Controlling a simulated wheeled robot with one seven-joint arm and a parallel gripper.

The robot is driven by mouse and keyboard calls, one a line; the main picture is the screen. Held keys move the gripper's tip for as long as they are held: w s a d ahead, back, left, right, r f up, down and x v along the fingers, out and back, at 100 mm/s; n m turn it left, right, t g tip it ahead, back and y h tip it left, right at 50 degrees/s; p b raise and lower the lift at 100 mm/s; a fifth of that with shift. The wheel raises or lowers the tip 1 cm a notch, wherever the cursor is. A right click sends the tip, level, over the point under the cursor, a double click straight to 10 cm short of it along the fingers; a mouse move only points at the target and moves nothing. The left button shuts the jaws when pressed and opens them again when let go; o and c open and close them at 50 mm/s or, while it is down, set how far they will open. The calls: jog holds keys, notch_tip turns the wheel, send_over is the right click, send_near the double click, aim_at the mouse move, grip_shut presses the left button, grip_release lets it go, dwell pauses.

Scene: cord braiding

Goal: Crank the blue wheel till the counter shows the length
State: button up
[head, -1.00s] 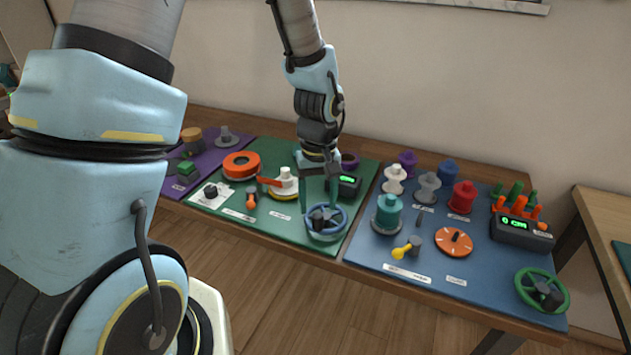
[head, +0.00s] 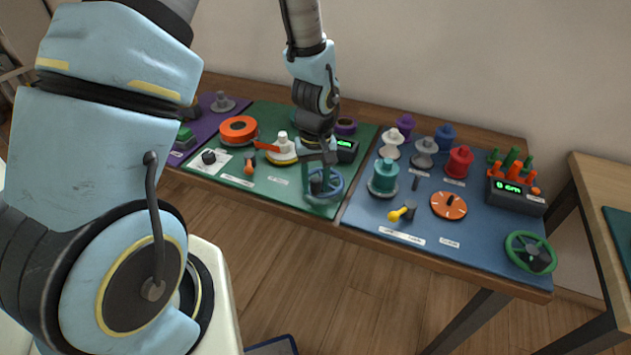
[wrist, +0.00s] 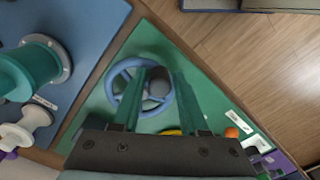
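The blue wheel (head: 341,182) lies at the front right corner of the green board, with a dark grey middle. My gripper (head: 318,186) is down at the wheel, partly covering it. In the wrist view, its two teal fingers (wrist: 162,73) stand apart over the wheel (wrist: 113,93), with a dark grey part (wrist: 157,86) of the wheel showing between them. I cannot tell whether the fingers touch it. The small counter (head: 346,146) with a green display is just behind the wheel; its figures are too small to read and partly covered by my gripper.
An orange ring (head: 239,128) and a white-and-yellow piece (head: 283,150) stand left of the wheel. The blue board (head: 400,222) on the right holds spools, a green wheel (head: 530,251) and a display (head: 514,189) reading "0 cm".

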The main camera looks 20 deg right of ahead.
grip_shut()
dwell(0.6)
